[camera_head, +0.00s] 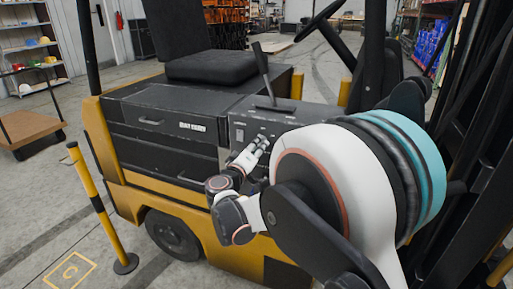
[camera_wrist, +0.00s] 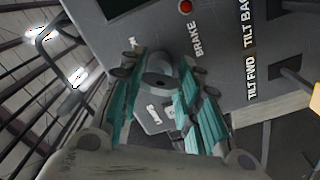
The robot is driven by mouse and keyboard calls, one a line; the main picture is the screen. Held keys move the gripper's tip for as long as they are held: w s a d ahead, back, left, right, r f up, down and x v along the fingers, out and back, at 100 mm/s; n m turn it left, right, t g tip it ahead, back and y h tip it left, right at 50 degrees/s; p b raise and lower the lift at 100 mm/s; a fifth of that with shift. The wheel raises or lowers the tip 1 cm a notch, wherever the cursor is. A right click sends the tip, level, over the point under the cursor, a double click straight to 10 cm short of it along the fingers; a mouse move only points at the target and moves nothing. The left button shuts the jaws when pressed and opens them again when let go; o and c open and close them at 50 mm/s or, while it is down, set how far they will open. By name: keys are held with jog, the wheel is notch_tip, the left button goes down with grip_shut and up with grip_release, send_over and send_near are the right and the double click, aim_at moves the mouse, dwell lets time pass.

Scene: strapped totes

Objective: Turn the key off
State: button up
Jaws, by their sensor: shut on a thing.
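The key (camera_wrist: 157,82) is a grey piece at the panel in the wrist view, between my teal-padded fingers. My gripper (camera_wrist: 158,70) is shut on it, with a finger on each side. A light tag with lettering (camera_wrist: 154,118) shows just below, between the fingers. In the head view my gripper (camera_head: 262,142) reaches the front of the forklift's grey control panel (camera_head: 300,118). The key is too small and covered to make out there, and its exact turn angle cannot be told.
A red light or button (camera_wrist: 185,6) and the labels BRAKE, TILT FWD and TILT BACK are on the panel. A lever (camera_head: 263,72) rises behind my gripper. The seat (camera_head: 211,66) and steering wheel (camera_head: 320,20) are farther back.

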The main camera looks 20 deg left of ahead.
jog(key=n, duration=0.7)
jog(key=shift+p, duration=0.3)
dwell(0.4)
jog(key=o, duration=1.1)
jog(key=shift+s, duration=0.1)
jog(key=s, duration=0.8)
jog(key=s+a, duration=0.1)
jog(key=s, duration=0.2)
jog(key=shift+s, duration=0.4)
